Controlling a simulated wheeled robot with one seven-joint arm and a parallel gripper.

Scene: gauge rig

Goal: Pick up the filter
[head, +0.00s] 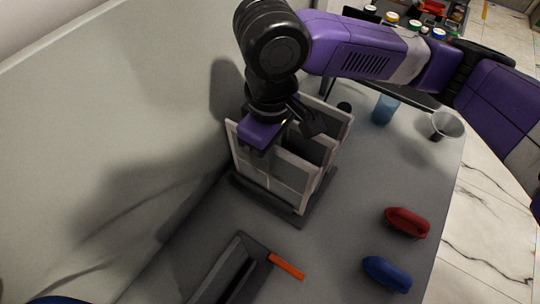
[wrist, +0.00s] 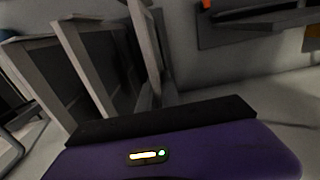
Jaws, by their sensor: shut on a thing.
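Several flat, light-framed filter panels (head: 283,172) stand upright, side by side, in a dark rack base (head: 298,218) on the grey counter. My gripper (head: 259,150) reaches down from above at their upper left and is shut on the top edge of a filter. The purple gripper body covers part of that edge, so exactly which panel is held is hard to tell. In the wrist view, the pale frames and dark faces of the panels (wrist: 92,68) show just beyond the gripper body. The held filter appears still among the others in the rack.
A dark tray (head: 232,268) and an orange-handled tool (head: 286,266) lie in front. A red object (head: 407,222) and a blue object (head: 387,273) lie at right. A blue cup (head: 384,109) and a clear funnel-like cup (head: 446,125) stand behind. A wall rises at left.

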